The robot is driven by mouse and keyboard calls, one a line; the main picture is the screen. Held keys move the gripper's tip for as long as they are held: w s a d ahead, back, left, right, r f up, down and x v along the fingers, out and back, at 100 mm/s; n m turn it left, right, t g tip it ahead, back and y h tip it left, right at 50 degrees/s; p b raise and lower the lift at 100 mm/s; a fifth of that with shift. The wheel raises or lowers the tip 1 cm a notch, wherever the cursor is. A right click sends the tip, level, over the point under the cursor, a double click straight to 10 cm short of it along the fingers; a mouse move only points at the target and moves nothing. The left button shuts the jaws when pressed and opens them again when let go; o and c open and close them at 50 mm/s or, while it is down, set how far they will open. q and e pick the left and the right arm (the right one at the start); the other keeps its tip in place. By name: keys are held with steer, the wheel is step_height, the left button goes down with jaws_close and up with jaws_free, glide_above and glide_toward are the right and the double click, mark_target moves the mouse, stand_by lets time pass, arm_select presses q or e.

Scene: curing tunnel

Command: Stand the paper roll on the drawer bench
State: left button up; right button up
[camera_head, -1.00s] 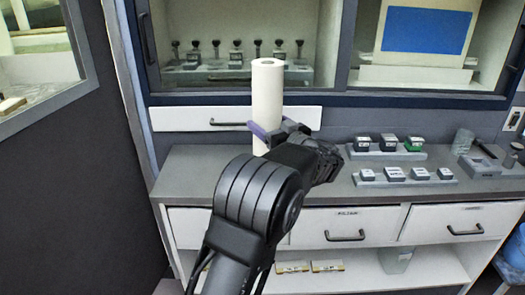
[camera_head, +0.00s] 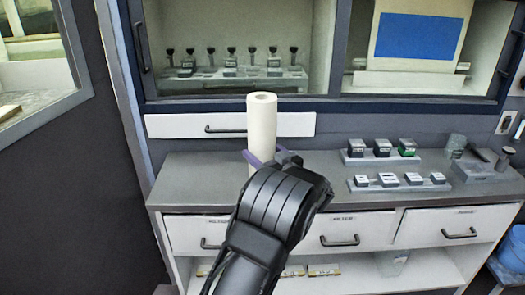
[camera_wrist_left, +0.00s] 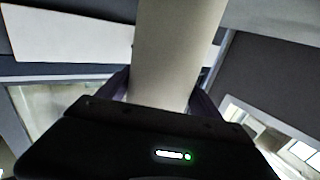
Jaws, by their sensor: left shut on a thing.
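The white paper roll (camera_head: 262,124) is upright in the head view, in front of the drawer bench's back panel. My left gripper (camera_head: 268,160) is shut around the roll's lower part, with purple fingers at its sides. In the left wrist view the roll (camera_wrist_left: 175,50) stands between the two fingers (camera_wrist_left: 160,92). The drawer bench (camera_head: 188,172) has a grey top and white drawers below. My arm hides the roll's lower end, so I cannot tell whether it touches the bench top. My right gripper is not in view.
Two small racks of blocks (camera_head: 383,158) (camera_head: 400,187) and a grey holder (camera_head: 478,170) occupy the bench's right side. A cabinet with a row of stamp-like tools (camera_head: 230,75) is behind. The bench top left of the roll is clear.

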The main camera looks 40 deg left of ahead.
arm_select(q)
steer(key=o, duration=2.1)
steer(key=shift+d, duration=0.1)
steer(key=shift+b+v, duration=1.9)
steer(key=shift+v, duration=4.05)
